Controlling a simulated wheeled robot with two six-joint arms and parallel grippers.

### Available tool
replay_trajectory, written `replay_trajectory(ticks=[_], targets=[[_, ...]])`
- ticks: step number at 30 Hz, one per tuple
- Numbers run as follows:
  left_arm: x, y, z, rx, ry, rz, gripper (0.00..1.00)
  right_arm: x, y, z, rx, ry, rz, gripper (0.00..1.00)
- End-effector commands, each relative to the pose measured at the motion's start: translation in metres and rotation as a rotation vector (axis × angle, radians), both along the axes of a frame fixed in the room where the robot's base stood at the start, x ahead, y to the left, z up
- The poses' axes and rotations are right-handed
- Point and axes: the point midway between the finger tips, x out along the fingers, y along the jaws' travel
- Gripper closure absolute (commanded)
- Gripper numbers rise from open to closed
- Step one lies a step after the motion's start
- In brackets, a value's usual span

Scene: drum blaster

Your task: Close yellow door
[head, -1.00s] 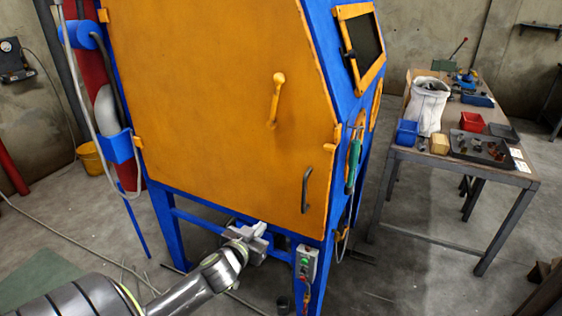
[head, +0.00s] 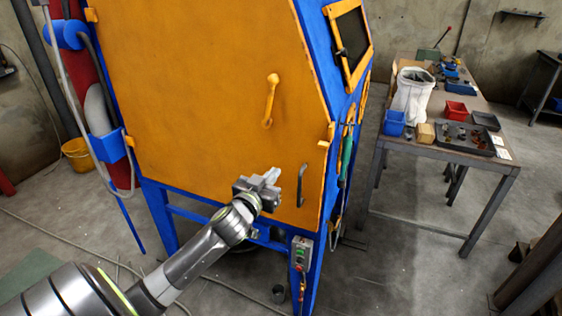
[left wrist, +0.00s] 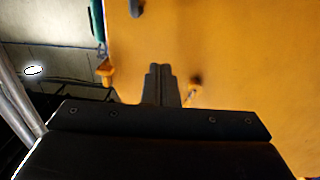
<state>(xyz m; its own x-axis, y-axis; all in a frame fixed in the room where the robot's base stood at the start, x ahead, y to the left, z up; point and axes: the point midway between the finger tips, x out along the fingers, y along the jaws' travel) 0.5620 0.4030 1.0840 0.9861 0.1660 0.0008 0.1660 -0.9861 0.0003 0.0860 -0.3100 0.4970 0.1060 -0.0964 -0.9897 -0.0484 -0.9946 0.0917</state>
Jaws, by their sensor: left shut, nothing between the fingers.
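The yellow door (head: 205,90) forms the front panel of the blue blast cabinet and looks flush or nearly flush with the frame; I cannot tell if a gap remains. It carries a yellow lever handle (head: 270,100) and a dark grey pull handle (head: 301,185). My left gripper (head: 272,175) is shut and empty, in front of the door's lower part, left of the dark handle. In the left wrist view the shut fingers (left wrist: 160,85) point at the yellow door surface (left wrist: 240,50). Whether they touch it cannot be told. My right gripper is not in view.
The blue cabinet legs (head: 158,215) stand on the concrete floor, with a switch box (head: 302,252) at the front right leg. A workbench (head: 440,160) with bins stands to the right. A yellow bucket (head: 76,154) and cables lie at the left. Floor between cabinet and bench is clear.

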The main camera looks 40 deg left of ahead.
Motion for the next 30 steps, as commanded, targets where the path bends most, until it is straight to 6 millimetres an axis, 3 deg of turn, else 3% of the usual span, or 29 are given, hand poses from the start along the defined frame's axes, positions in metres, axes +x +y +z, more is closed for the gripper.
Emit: replay_trajectory(ticks=[3, 10, 26, 30], targets=[[0.02, 0.003, 0.003, -0.002, 0.0, 0.001, 1.0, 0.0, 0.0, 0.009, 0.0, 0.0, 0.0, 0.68], [0.044, 0.007, 0.002, -0.001, 0.001, 0.0, 1.0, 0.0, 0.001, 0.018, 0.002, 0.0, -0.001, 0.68], [0.053, 0.008, -0.001, 0.001, 0.001, -0.001, 1.0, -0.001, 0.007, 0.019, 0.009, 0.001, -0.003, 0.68], [0.062, 0.01, -0.003, 0.0, -0.002, 0.01, 1.0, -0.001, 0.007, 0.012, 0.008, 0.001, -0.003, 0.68]])
